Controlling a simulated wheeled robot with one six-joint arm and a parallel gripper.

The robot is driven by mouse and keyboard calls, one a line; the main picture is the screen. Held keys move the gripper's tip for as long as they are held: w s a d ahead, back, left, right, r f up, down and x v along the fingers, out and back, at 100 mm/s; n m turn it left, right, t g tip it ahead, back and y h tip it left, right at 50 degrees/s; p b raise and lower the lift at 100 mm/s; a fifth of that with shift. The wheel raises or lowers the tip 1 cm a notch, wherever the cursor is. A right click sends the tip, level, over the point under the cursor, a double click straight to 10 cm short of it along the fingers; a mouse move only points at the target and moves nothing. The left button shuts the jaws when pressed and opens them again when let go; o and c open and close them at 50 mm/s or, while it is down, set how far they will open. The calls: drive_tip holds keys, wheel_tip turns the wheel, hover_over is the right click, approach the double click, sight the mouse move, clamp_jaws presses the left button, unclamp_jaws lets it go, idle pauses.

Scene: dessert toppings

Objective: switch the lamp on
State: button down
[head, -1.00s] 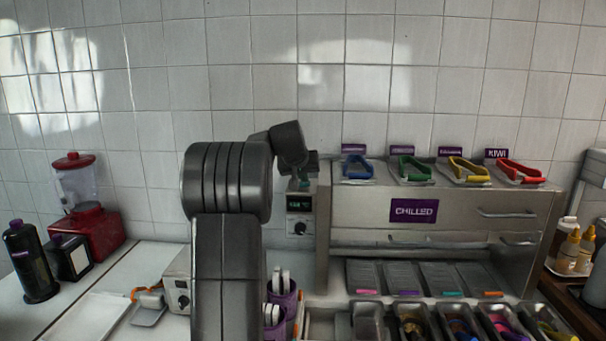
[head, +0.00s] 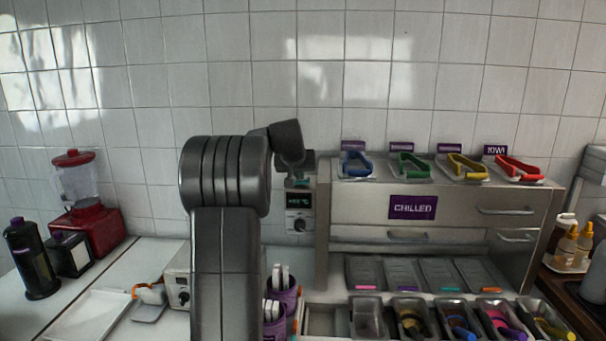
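No lamp can be made out for certain in the head view. A small control unit with a lit green display and a dark round knob (head: 299,212) stands against the wall, left of the chilled cabinet. A second pale box with a dark knob (head: 180,286) is on the counter, partly hidden behind my arm. My arm fills the centre, and its wrist is bent just above the control unit. My gripper (head: 298,182) is small and mostly hidden by the wrist, close above the display; its fingers cannot be told apart.
The chilled cabinet (head: 365,206) carries several coloured tongs on trays. Topping pans (head: 369,318) stand in front, purple cups (head: 281,300) beside my arm. A red blender (head: 86,231), dark bottle (head: 31,263) and white tray (head: 90,316) are at left. Sauce bottles (head: 567,246) stand at right.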

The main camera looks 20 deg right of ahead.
drive_tip(key=shift+a, duration=0.1)
drive_tip(key=b+v, duration=0.2)
drive_tip(key=v, duration=1.1)
drive_tip(key=shift+s+a+r, duration=0.2)
drive_tip(key=shift+r, duration=0.05)
drive_tip(key=p, duration=0.1)
drive_tip(key=w+d+r+p, duration=0.1)
drive_tip(key=p, duration=0.1)
drive_tip(key=shift+w+d+r+h, duration=0.2)
drive_tip(key=shift+w+r+h, duration=0.1)
drive_tip(key=shift+w+h, duration=0.1)
drive_tip(key=shift+f, duration=0.1)
